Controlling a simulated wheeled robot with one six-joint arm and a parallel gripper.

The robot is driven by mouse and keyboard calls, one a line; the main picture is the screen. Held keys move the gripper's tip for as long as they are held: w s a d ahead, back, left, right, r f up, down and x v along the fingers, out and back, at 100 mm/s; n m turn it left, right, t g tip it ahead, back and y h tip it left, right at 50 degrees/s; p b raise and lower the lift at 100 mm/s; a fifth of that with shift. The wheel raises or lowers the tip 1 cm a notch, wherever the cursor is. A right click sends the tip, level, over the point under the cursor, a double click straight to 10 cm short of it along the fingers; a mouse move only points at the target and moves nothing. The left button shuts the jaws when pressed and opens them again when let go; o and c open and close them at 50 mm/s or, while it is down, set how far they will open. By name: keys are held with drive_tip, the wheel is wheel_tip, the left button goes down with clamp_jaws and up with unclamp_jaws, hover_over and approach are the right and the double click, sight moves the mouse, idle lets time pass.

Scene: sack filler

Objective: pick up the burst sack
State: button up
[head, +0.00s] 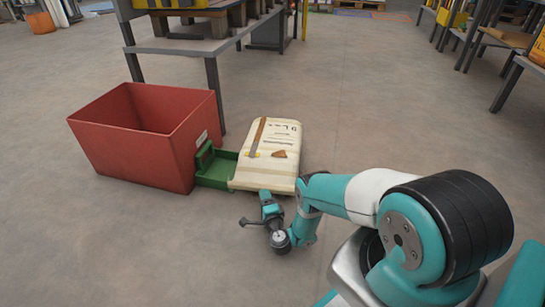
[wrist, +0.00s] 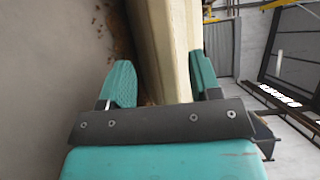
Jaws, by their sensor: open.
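The burst sack (head: 282,138) is cream with a brown stripe, dark printing and a brown torn-looking patch. It lies on the floor right of a green tray in the head view, its left edge close against or over the tray. My gripper (head: 265,194) is at the sack's near edge. In the wrist view my gripper (wrist: 163,85) is open, with one teal finger on each side of the sack's pale edge (wrist: 165,35). Gaps show beside the sack, wider on the left finger's side; contact at the fingertips cannot be told.
A red bin (head: 135,155) stands left, with the green tray (head: 216,178) between it and the sack. A grey table leg (head: 216,95) stands behind. Brown spilled specks (wrist: 115,28) lie beside the sack. Open floor (head: 380,120) extends to the right.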

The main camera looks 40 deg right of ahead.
sight(261, 187)
drive_tip(key=b+x, duration=0.3)
drive_tip(key=b, duration=0.2)
drive_tip(key=shift+w+d+f, duration=0.1)
drive_tip(key=shift+w+f, duration=0.05)
drive_tip(key=shift+w, duration=0.2)
drive_tip(key=shift+w+d+b, duration=0.2)
drive_tip(key=shift+w+b, duration=0.3)
drive_tip(key=shift+b, duration=0.45)
drive_tip(key=shift+w+r, duration=0.1)
drive_tip(key=shift+r, duration=0.25)
clamp_jaws()
drive_tip(key=shift+d+r, duration=0.1)
drive_tip(key=shift+r, duration=0.05)
